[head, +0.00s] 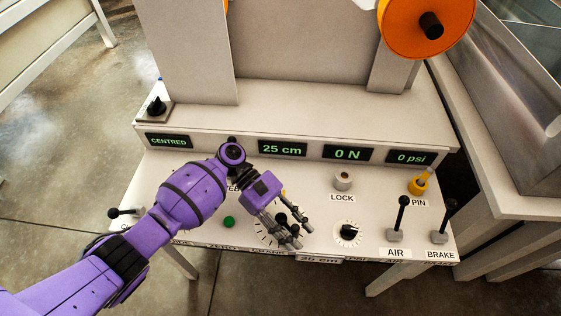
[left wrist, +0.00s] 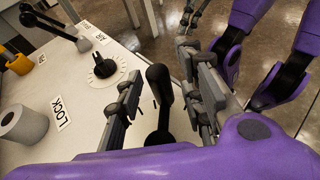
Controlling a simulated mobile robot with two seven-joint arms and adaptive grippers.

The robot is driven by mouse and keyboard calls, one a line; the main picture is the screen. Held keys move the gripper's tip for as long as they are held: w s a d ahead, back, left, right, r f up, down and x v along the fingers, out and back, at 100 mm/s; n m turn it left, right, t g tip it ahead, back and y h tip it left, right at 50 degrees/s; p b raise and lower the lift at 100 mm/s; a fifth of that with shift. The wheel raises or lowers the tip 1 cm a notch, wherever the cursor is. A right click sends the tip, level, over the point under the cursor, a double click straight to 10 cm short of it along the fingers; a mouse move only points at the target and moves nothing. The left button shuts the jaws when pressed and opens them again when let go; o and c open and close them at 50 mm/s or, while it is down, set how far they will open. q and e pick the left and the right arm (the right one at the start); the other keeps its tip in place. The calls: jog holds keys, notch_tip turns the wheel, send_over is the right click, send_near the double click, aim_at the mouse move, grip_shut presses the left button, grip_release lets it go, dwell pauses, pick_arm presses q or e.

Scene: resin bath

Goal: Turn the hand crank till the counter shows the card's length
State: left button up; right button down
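The counter (head: 282,148) on the panel reads 25 cm. A card (head: 318,259) at the console's front edge appears to read 25 cm, partly cut off in sight. The hand crank (head: 281,218) sits on a ticked dial, partly hidden by my left gripper (head: 301,235). In the left wrist view the crank's black upright handle (left wrist: 158,95) stands between the two fingers of my left gripper (left wrist: 165,100), with gaps on both sides. That gripper is open.
Other displays read CENTRED (head: 169,141), 0 N (head: 347,153) and 0 psi (head: 409,158). A LOCK knob (head: 343,181), a black dial (head: 348,233), a yellow pin (head: 418,185), an AIR lever (head: 399,218) and a BRAKE lever (head: 443,220) stand right of the crank. A green button (head: 229,222) lies left.

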pick_arm(q)
jog(key=shift+w+r, duration=0.2)
jog(key=shift+w+a, duration=0.1)
jog(key=v, duration=1.1)
jog(key=shift+a+r, duration=0.15)
jog(key=shift+a, duration=0.1)
